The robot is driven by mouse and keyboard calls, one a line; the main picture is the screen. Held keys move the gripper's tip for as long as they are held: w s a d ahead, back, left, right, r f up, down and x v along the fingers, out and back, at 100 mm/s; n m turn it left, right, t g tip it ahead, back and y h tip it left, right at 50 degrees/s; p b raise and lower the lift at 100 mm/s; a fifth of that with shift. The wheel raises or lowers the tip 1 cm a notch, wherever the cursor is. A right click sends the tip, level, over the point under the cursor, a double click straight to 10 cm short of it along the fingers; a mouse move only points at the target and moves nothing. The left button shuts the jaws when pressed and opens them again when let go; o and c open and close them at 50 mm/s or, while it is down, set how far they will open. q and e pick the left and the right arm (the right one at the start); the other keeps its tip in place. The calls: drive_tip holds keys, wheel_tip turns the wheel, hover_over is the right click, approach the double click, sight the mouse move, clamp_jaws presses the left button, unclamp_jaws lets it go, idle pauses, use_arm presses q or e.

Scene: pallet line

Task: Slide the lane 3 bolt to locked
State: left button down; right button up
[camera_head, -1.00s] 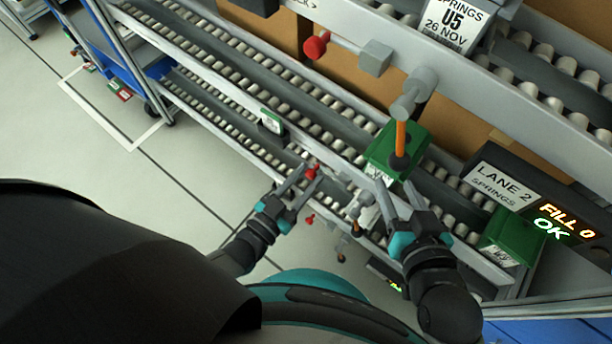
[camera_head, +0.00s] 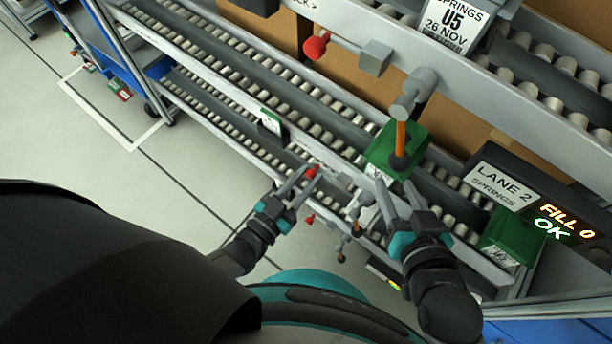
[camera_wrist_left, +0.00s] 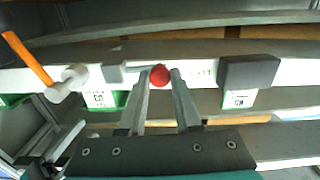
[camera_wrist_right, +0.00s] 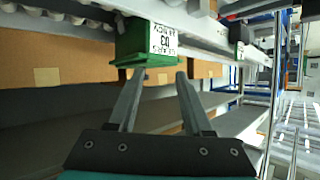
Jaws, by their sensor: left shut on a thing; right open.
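A bolt with a round red knob (camera_head: 312,172) sits on the front rail of the lower lane. My left gripper (camera_head: 307,174) is shut on this knob. In the left wrist view the red knob (camera_wrist_left: 159,75) lies between the fingertips, with a thin rod running left to a grey block (camera_wrist_left: 113,74). No lane number is readable beside this bolt in the head view. My right gripper (camera_head: 394,187) is open and empty, in front of the lower rail below a green bin (camera_head: 383,158).
Another red knob (camera_head: 316,46) is on the upper rail, near an orange lever (camera_head: 401,135). A "LANE 2" display (camera_head: 545,208) reads "FILL 0 OK". A dark block (camera_wrist_left: 249,72) stands right of the held knob in the left wrist view. Open floor lies at left.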

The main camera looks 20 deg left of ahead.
sight(336, 179)
idle(0.4)
use_arm(q)
drive_tip(key=d, duration=0.1)
drive_tip(key=s+d, duration=0.1)
drive_tip(key=d, duration=0.1)
drive_tip(key=shift+s+d, duration=0.25)
drive_tip(key=shift+d, duration=0.15)
drive_tip(key=shift+s+d, duration=0.2)
drive_tip(key=shift+d, duration=0.3)
use_arm(e)
drive_tip(key=shift+s+d+f+g+h, duration=0.1)
drive_tip(key=shift+d+f+g+h, duration=0.15)
drive_tip(key=shift+d+g, duration=0.3)
use_arm(q)
drive_tip(key=c, duration=0.6)
unclamp_jaws()
drive_tip(key=shift+c, duration=0.2)
use_arm(e)
drive_tip(key=shift+a, duration=0.1)
use_arm(q)
drive_tip(key=shift+a+p, duration=0.1)
drive_tip(key=shift+p, duration=0.2)
